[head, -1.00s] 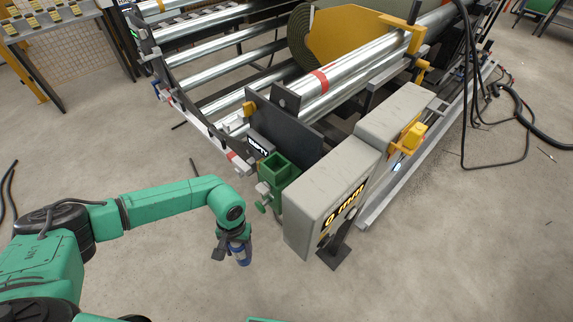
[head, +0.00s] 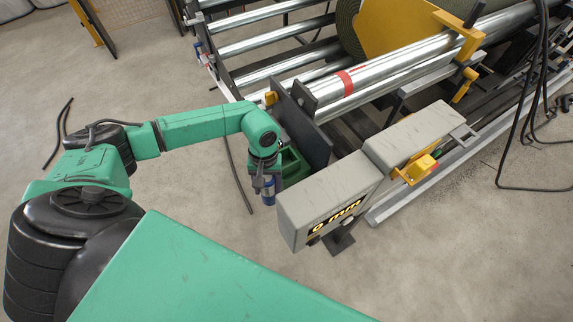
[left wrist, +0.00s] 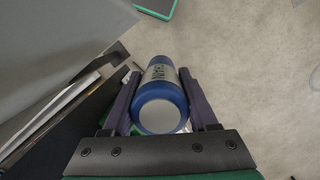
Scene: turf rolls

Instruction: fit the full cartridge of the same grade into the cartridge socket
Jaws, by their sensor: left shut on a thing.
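My left gripper (head: 266,184) is shut on a blue cartridge (head: 268,194), which hangs below it. In the left wrist view the cartridge (left wrist: 160,104) lies between the two fingers. It has a blue body, a pale end and a light label with dark letters that I cannot read surely. The green square socket (head: 293,166) is just right of and behind the gripper in the head view, partly hidden by my arm. The cartridge is beside it and appears to be outside it. My right gripper is not in view.
A grey box (head: 330,200) with a "0 mm" display stands right of the socket. A dark plate (head: 305,125) and steel rollers (head: 385,68) lie behind it. The floor in front is clear.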

